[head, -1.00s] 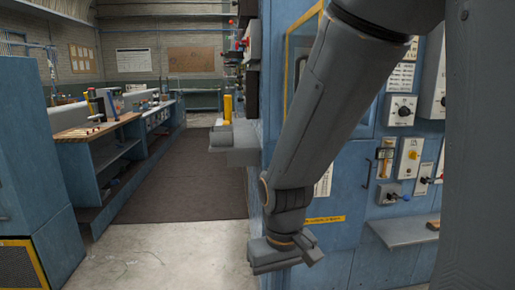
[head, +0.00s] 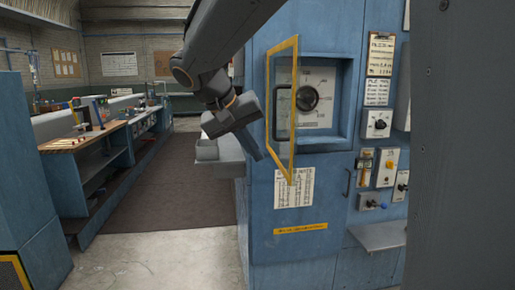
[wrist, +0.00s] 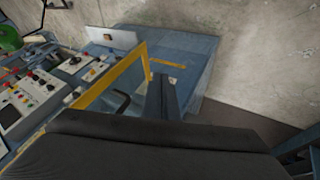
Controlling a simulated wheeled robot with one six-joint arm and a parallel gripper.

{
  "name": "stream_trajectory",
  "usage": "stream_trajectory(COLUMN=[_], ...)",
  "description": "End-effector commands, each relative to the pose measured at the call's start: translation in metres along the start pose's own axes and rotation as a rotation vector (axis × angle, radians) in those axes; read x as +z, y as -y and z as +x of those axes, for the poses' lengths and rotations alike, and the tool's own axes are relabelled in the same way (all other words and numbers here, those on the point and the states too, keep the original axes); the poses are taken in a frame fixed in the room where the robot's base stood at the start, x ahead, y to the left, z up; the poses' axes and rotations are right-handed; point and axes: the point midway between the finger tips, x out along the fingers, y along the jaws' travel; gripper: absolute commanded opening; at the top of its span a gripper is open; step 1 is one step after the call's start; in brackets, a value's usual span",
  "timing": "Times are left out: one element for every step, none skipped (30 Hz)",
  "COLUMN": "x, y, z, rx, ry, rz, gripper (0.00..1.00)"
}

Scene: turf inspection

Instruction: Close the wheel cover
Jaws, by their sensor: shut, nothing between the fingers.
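The wheel cover (head: 295,100) is a clear panel in a yellow frame. It stands open, swung out from the blue cabinet in front of the left part of a square recess. In the recess, a dark round wheel (head: 308,98) sits on a pale dial plate, partly seen through the panel. My gripper (head: 257,152) is shut and empty, just left of the cover's frame in the picture; whether it touches cannot be told. In the wrist view, the yellow frame (wrist: 120,75) is left of my shut fingers (wrist: 161,100).
Right of the recess are switch boxes (head: 379,124) and knobs. A small grey shelf (head: 380,237) juts out below them. Another grey ledge (head: 228,150) lies left of the cabinet. The aisle floor (head: 160,205) is clear, with a workbench (head: 75,140) at left.

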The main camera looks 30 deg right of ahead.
Motion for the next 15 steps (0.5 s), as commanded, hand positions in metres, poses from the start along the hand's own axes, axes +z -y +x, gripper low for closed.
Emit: stream_trajectory(x=[0.001,0.001,0.001,0.001,0.001,0.001,0.001,0.001,0.002,0.002,0.001,0.0,0.0,0.001,0.001], y=[-0.001,-0.001,-0.002,-0.001,-0.001,-0.001,-0.001,-0.001,-0.001,-0.001,-0.004,-0.012,-0.016,-0.019,-0.023], z=[0.01,0.016,0.024,0.03,0.036,0.044,0.05,0.056,0.064,0.069,0.072,0.073,0.075,0.077,0.079], rx=[0.003,0.003,0.003,0.003,0.003,0.002,0.002,0.002,0.002,0.001,0.001,0.0,0.001,0.001,0.0], ry=[0.005,0.005,0.005,0.005,0.006,0.006,0.006,0.005,0.006,0.006,0.005,0.003,0.003,0.003,0.003], rz=[-0.002,-0.002,-0.003,-0.003,-0.003,-0.002,-0.002,-0.004,-0.004,-0.003,-0.001,0.0,0.0,-0.001,-0.001], gripper=[0.0,0.0,0.0,0.0,0.0,0.0,0.0,0.0,0.0,0.0,0.0,0.0,0.0,0.0,0.0])
